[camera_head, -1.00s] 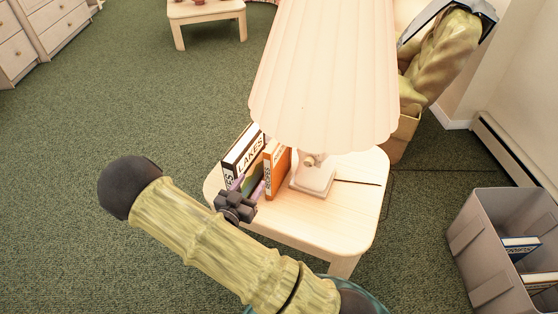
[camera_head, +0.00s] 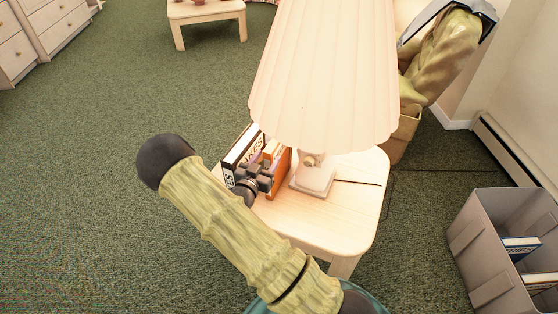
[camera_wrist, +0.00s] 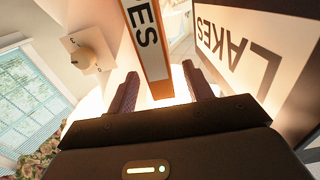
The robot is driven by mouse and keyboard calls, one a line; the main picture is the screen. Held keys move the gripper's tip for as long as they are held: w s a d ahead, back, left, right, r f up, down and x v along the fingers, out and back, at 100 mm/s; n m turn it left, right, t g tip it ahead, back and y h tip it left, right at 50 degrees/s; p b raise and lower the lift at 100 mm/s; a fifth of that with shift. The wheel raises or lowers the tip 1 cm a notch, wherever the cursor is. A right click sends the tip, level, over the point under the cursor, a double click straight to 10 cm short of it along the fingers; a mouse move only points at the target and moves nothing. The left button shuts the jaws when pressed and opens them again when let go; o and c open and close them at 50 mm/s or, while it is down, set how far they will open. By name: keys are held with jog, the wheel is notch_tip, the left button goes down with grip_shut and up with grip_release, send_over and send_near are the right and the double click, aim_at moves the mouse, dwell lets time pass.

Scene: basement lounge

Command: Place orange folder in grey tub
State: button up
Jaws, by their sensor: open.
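The orange folder (camera_head: 284,162) stands upright on the small wooden table, between the white LAKES binder and the lamp. My gripper (camera_head: 262,172) is in front of it and hides part of it in the head view. In the wrist view the folder's orange-edged white spine (camera_wrist: 148,40) lies ahead, between the two open fingers (camera_wrist: 160,78). I cannot tell whether the fingers touch it. The grey tub (camera_head: 474,258) stands on the carpet at the right, with several books or folders inside.
The table (camera_head: 340,222) carries a lamp with a wide pleated shade (camera_head: 325,75) close above the folder. The LAKES binder (camera_head: 242,147) stands close to the left; it also shows in the wrist view (camera_wrist: 240,50). Carpet is clear between table and tub.

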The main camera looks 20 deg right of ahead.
jog(key=shift+f+x, duration=0.2)
jog(key=shift+x, duration=2.4)
grip_shut()
